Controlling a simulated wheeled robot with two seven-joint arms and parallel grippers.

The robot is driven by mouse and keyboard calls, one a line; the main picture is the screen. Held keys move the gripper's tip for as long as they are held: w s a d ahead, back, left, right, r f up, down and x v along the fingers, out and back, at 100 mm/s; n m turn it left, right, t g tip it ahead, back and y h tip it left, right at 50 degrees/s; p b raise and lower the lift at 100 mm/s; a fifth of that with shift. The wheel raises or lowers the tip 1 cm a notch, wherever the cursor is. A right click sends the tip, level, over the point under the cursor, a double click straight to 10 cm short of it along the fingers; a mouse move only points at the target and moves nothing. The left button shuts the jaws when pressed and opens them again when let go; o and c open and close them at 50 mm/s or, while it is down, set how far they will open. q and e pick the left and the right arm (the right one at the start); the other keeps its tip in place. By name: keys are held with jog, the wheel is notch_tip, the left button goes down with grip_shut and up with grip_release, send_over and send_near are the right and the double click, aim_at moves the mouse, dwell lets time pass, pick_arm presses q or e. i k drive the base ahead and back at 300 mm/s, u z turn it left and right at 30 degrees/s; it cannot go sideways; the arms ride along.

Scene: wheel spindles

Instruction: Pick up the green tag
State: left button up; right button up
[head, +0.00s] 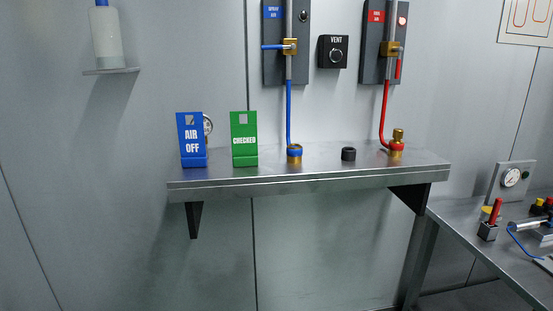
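The green tag (244,140) is marked "CHECKED" and stands upright on the metal wall shelf (310,179). It has a small square opening near its top. A blue tag (192,141) marked "AIR OFF" stands just to its left, apart from it. A brass fitting with a blue collar (295,154) stands to its right. Neither of my grippers is in the head view, and nothing touches the green tag.
A round gauge (208,125) is partly hidden behind the blue tag. A black cap (348,154) and a brass fitting with red collar (397,146) stand further right. A lower bench (470,223) holds several tools. A white bottle (105,38) sits upper left.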

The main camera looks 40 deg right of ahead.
aim_at(244, 136)
jog(key=z, duration=1)
jog(key=i, duration=0.3)
jog(key=z, duration=0.1)
